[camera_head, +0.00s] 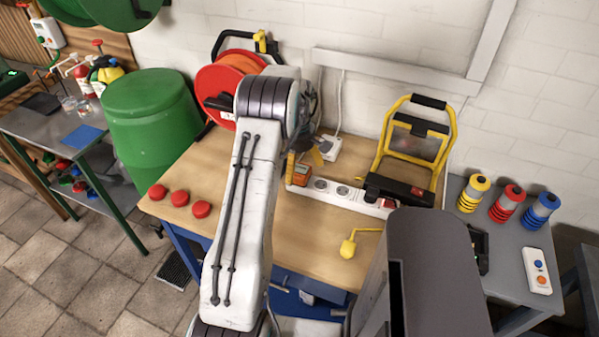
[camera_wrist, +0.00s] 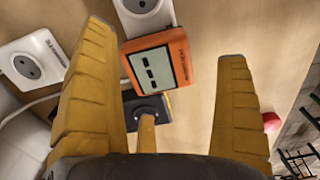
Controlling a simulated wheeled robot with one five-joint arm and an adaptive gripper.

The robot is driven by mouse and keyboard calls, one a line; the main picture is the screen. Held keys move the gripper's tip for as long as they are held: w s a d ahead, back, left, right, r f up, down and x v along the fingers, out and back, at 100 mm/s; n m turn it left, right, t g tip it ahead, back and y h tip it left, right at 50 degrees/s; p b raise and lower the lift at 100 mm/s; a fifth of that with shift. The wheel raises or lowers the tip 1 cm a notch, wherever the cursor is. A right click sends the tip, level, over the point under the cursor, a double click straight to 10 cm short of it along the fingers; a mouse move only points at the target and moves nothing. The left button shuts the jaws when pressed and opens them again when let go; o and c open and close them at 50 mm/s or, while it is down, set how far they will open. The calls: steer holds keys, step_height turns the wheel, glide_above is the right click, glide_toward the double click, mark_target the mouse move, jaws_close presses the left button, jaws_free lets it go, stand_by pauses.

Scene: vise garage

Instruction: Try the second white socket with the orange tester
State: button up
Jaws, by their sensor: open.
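The orange tester (camera_head: 301,173) is at the left end of the white socket strip (camera_head: 345,194). In the wrist view the tester (camera_wrist: 163,64) shows its display and lies between the lines of my two yellow fingers, beyond them; a strip socket (camera_wrist: 146,5) shows just above it. I cannot tell whether it is plugged in. My gripper (camera_wrist: 166,48) is open, with its fingers apart from the tester. In the head view my arm partly hides the gripper. A separate white socket (camera_wrist: 35,64) is at the left of the wrist view, and a dark socket (camera_wrist: 150,108) is below the tester.
A yellow work lamp (camera_head: 412,145) stands behind the strip. An orange cable reel (camera_head: 225,85) is behind my arm. Several red round pieces (camera_head: 180,198) lie at the bench's left. The bench's left front is mostly clear.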

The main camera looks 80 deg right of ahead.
steer(key=shift+f, duration=1.25)
steer(key=c, duration=1.2)
steer(key=shift+r, duration=0.2)
steer(key=shift+c, duration=0.2)
steer(key=shift+d+r, duration=0.1)
steer(key=shift+r, duration=0.55)
step_height(320, 180, up, 3)
steer(key=shift+s+f+b, duration=0.1)
steer(key=shift+f+b, duration=0.1)
steer(key=shift+b, duration=0.35)
steer(key=s+a+r+b, duration=0.2)
steer(key=s+a+r, duration=0.4)
steer(key=s+a, duration=0.2)
steer(key=shift+a+r+b, duration=0.2)
steer(key=shift+r+b, duration=0.1)
steer(key=shift+r, duration=0.05)
steer(key=shift+s, duration=0.1)
